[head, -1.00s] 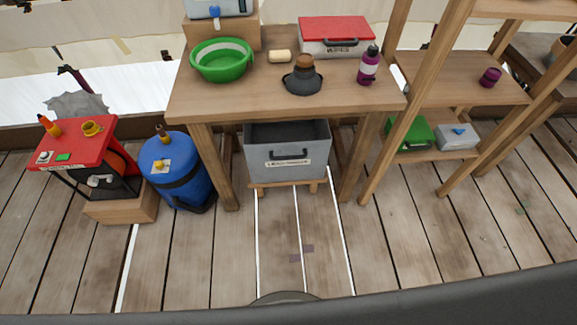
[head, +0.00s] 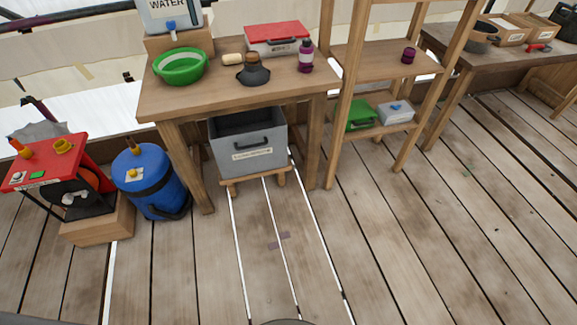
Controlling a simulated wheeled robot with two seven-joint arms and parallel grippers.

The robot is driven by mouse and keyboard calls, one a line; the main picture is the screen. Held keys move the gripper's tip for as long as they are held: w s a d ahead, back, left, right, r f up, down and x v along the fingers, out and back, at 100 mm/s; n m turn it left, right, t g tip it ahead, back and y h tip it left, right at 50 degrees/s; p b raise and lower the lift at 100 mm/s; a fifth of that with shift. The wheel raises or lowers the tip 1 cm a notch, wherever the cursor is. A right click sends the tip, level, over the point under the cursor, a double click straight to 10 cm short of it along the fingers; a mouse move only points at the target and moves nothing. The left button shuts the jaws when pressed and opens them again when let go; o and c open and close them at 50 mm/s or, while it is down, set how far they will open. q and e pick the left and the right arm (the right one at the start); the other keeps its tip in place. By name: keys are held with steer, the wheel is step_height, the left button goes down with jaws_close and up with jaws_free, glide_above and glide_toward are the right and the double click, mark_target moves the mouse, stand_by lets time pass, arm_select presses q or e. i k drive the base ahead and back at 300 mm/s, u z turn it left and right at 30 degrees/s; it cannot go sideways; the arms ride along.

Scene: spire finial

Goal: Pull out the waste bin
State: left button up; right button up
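The waste bin (head: 248,161) is a grey open-topped box with a dark handle and a pale label on its front. It sits under the wooden table (head: 215,94), between the table's legs, on a low wooden stand (head: 256,182). Its front faces me, and its back part is hidden under the tabletop. Neither of my grippers shows in the head view.
A blue barrel (head: 150,181) and a red-topped stand (head: 45,161) are left of the table. A wooden shelf (head: 388,58) stands close on its right. White lines run along the planks from the bin towards me. The floor (head: 400,240) in front is clear.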

mark_target(244, 142)
steer(key=z, duration=0.2)
steer(key=k, duration=0.55)
steer(key=z, duration=0.9)
steer(key=i, duration=1.55)
steer(key=u, duration=0.65)
